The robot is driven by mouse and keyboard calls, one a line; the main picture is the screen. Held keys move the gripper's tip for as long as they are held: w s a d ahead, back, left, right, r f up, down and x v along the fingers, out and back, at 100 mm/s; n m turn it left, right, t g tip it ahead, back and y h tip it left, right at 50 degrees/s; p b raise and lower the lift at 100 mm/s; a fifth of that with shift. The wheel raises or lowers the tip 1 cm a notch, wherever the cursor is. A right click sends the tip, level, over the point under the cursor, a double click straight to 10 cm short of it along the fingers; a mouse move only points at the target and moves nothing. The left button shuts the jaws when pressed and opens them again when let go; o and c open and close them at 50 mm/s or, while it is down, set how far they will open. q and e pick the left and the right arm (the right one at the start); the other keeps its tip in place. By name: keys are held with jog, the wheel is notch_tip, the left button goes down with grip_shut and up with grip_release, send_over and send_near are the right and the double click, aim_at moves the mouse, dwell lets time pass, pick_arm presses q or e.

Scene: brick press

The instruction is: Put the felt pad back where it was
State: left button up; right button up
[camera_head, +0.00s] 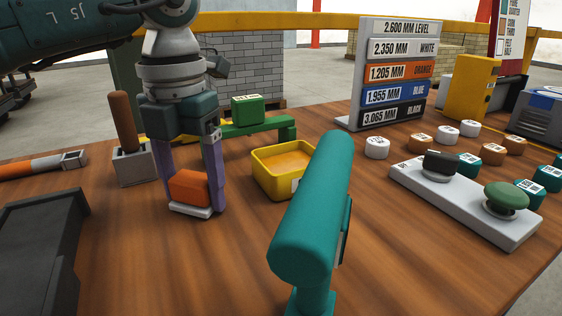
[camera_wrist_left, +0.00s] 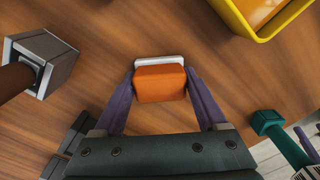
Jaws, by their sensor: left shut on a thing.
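An orange block with a pale grey plate under it, which I take for the felt pad (camera_head: 188,187), is between the fingers of my left gripper (camera_head: 190,200). The gripper is shut on its orange part and points down. The pale plate is at or just above the wooden table; I cannot tell whether it touches. In the left wrist view the pad (camera_wrist_left: 160,82) sits between both fingertips, its pale edge showing beyond the orange.
A yellow tray (camera_head: 257,178) with orange content stands right of the gripper, and a grey holder (camera_head: 134,167) with a brown handle stands left. A green block (camera_head: 248,109) rests on a green stand behind. Bare wood lies in front of the pad.

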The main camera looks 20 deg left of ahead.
aim_at(191, 177)
pick_arm(q)
jog(key=shift+f, duration=0.15)
jog(key=o, duration=1.2)
jog(key=shift+o, duration=0.2)
jog(key=shift+r, duration=0.3)
notch_tip(191, 177, up, 12)
jog(key=p, duration=0.1)
jog(key=shift+f, duration=0.15)
